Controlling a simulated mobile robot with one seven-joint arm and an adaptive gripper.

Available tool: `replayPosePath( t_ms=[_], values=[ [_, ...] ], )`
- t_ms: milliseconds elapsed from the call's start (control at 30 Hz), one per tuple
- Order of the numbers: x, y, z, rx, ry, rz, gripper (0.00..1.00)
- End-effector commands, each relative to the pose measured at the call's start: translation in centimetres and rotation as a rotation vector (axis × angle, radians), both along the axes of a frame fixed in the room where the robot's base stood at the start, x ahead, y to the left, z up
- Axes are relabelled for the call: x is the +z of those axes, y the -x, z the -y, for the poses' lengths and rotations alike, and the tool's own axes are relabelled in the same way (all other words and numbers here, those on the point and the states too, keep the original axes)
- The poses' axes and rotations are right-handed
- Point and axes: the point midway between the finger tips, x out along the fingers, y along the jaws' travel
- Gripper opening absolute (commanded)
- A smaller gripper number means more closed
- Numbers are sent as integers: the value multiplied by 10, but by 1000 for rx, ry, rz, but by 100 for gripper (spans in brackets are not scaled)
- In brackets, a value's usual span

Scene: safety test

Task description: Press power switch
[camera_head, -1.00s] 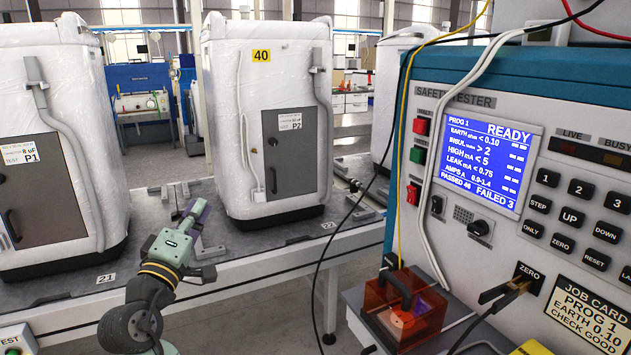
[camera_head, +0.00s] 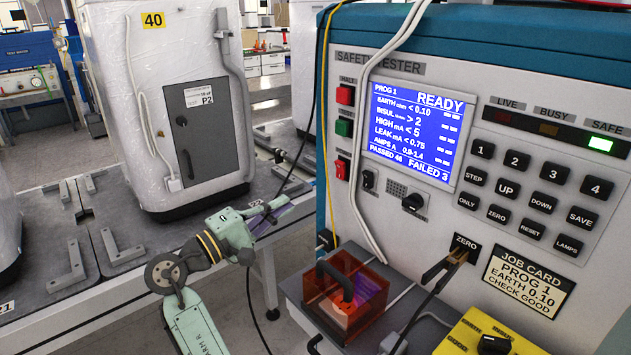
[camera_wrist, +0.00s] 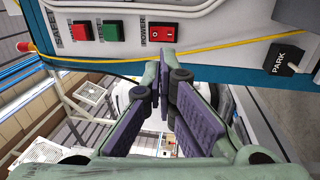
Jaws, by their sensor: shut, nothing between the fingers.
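The power switch is a small red rocker (camera_head: 342,169) on the left edge of the safety tester (camera_head: 440,60), below the red and green buttons. In the wrist view it shows at the top centre, a red switch (camera_wrist: 163,32) on a black plate marked POWER. My gripper (camera_head: 287,206) is shut and empty, left of the tester and lower than the switch in the head view, apart from the panel. In the wrist view its purple finger pads (camera_wrist: 163,88) are together, pointing toward the panel below the switch.
A yellow cable (camera_head: 325,110) and white cables (camera_head: 362,150) hang down the tester's front near the switch. An orange transparent box (camera_head: 345,295) stands below. A wrapped appliance (camera_head: 110,100) stands on the bench at left. The red halt button (camera_head: 345,95) and green button (camera_head: 344,128) are close above.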

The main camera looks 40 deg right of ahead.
Motion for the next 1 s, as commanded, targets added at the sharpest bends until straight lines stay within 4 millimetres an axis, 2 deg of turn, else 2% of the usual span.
replayPosePath(
  t_ms=[167, 600, 800, 1000],
  values=[
    [7, 0, 22, -4, 1, 1, 0],
    [22, -8, 111, -3, 1, 1, 0],
    [23, -10, 131, 0, 0, 0, 0],
    [22, -11, 136, 0, 0, 1, 0]
  ],
)
